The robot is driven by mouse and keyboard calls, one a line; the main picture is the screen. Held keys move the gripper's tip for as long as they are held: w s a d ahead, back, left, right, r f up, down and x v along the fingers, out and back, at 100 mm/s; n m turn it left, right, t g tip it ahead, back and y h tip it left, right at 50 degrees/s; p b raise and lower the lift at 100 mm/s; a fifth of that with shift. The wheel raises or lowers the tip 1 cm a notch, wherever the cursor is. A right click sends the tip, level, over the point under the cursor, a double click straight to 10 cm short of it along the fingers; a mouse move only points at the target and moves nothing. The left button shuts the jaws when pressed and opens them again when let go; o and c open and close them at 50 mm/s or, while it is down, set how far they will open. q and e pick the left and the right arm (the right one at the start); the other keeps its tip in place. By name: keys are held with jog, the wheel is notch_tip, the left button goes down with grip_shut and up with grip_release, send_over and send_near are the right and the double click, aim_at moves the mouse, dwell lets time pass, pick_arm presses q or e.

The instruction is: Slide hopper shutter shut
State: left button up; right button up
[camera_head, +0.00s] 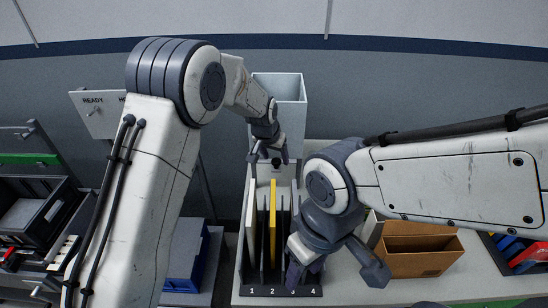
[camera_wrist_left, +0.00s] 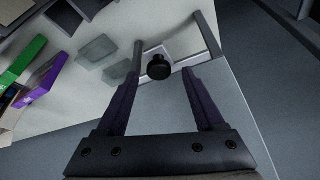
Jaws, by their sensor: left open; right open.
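The hopper (camera_head: 290,88) is a pale grey-blue open-topped box at the back of the table. A black round knob (camera_head: 276,162) sits below its front, probably the shutter's handle. My left gripper (camera_head: 268,156) is open in front of the hopper, its fingers on either side of the knob. In the left wrist view the knob (camera_wrist_left: 158,67) lies between the open fingers (camera_wrist_left: 170,40), apart from both. A pale strip beside the knob (camera_wrist_left: 190,62) may be the shutter; how far it is shut I cannot tell. My right gripper (camera_head: 335,272) is open, lower right.
A numbered rack (camera_head: 262,290) holds a white and a yellow panel upright in front of the hopper. A brown box (camera_head: 425,255) stands right of my right gripper. A blue bin (camera_head: 187,265) is left of the table. My arms hide much of both sides.

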pick_arm(q)
jog(key=b+v, duration=0.2)
jog(key=v, duration=0.7)
jog(key=shift+s+r, duration=0.15)
jog(key=shift+r, duration=0.25)
jog(key=shift+a, duration=0.1)
